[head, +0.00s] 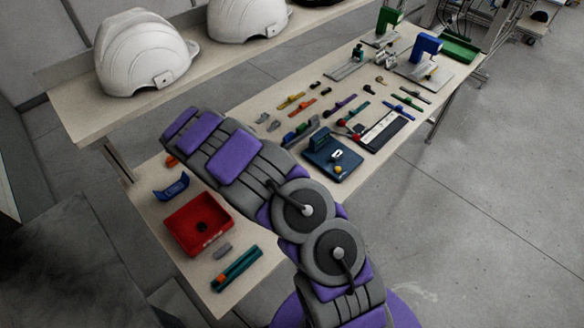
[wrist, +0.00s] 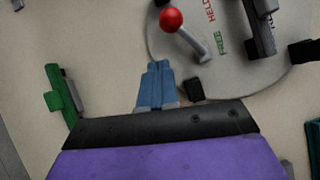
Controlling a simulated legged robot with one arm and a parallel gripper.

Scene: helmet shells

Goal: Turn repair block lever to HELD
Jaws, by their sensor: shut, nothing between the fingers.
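In the wrist view, the repair block's round grey plate (wrist: 165,48) carries a lever with a red ball (wrist: 171,20) and a grey rod (wrist: 194,43). The rod slants from the ball down and right to its lower end on the plate. A red HELD mark (wrist: 209,10) and a green FREE mark (wrist: 222,43) lie right of the rod. My gripper (wrist: 157,66) is shut and empty, its blue fingers just below the ball in the picture and apart from it. In the head view my arm hides the block and my fingertips.
A dark upright part (wrist: 260,28) stands on the plate's right, and a green piece (wrist: 62,98) lies left of my fingers. In the head view, a red bin (head: 183,235), a blue base (head: 325,165) and small parts crowd the bench (head: 270,97). White helmets (head: 140,50) sit behind.

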